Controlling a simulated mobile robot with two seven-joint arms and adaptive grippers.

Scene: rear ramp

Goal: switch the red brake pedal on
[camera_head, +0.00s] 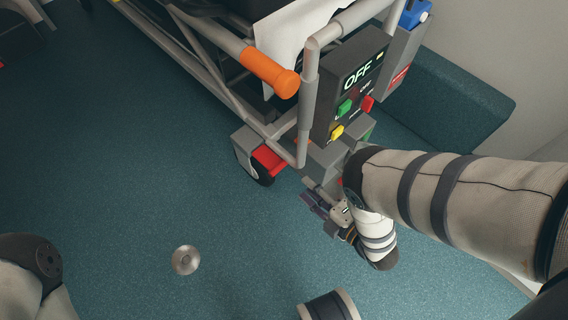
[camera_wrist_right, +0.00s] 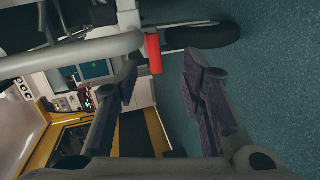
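The red brake pedal (camera_head: 268,158) shows in the head view as a flat red piece beside a black wheel, low on the stretcher's end. My right gripper (camera_head: 318,205) is right of and below the pedal in that view, apart from it. In the right wrist view my right gripper (camera_wrist_right: 160,82) has its two dark fingers spread, with nothing between them. A red piece (camera_wrist_right: 153,53) shows beyond the fingertips there, by a grey tube; I cannot tell whether it is the pedal. My left gripper is out of view.
A teal padded block (camera_head: 450,105) stands at right. A metal disc (camera_head: 186,260) lies on the clear floor.

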